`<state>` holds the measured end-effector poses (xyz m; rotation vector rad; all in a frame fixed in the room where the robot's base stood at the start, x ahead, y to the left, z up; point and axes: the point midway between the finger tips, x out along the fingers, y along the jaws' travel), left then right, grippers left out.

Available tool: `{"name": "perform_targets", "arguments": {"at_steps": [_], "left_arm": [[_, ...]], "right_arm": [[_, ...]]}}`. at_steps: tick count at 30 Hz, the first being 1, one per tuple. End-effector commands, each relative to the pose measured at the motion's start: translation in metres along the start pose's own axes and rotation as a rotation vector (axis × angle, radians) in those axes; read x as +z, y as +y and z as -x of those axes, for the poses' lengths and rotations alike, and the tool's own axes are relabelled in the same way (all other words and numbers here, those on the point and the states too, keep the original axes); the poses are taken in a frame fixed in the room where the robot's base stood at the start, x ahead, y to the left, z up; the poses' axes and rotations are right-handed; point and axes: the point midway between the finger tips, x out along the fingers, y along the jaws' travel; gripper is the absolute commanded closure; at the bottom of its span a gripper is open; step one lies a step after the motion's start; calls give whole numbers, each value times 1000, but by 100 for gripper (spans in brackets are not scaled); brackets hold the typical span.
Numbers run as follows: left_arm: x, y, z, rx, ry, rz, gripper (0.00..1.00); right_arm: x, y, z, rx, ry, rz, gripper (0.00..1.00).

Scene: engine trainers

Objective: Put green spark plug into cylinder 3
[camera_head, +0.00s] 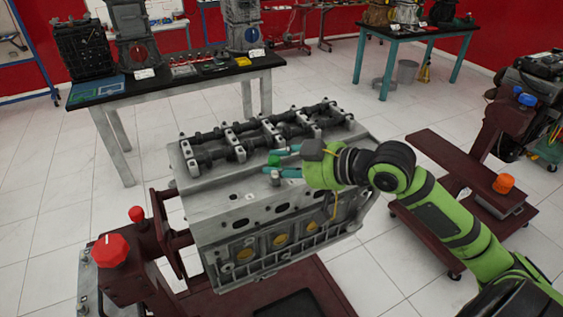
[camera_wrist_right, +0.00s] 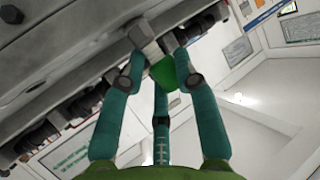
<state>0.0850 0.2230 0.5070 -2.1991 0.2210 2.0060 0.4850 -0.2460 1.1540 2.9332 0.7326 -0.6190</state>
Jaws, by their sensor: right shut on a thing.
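The green spark plug (camera_head: 274,160) is between the teal fingers of my right gripper (camera_head: 283,164), above the engine block's top face. In the right wrist view the green piece (camera_wrist_right: 163,73) sits among the fingers of the right gripper (camera_wrist_right: 160,68), which is shut on it. A grey metal piece (camera_wrist_right: 143,38) shows just beyond it. The engine block (camera_head: 215,215) is grey, with dark holes along its sloped front face. Which opening is cylinder 3 I cannot tell. The plug's lower end is hidden. My left gripper is not in view.
A dark red stand (camera_head: 300,292) carries the block.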

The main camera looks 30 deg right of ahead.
Motion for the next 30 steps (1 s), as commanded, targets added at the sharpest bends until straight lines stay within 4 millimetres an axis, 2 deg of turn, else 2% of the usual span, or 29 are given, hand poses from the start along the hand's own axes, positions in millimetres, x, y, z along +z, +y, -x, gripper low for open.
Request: {"name": "perform_targets", "arguments": {"at_steps": [5,6,7,8,21,30], "left_arm": [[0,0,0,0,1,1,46],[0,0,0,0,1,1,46],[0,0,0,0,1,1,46],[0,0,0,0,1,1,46],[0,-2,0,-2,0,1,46],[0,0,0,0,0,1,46]], "right_arm": [[0,0,0,0,0,0,100],[0,0,0,0,0,0,57],[0,0,0,0,0,0,45],[0,0,0,0,0,0,41],[1,0,3,0,-2,-1,41],[1,0,37,0,-3,-3,41]]}}
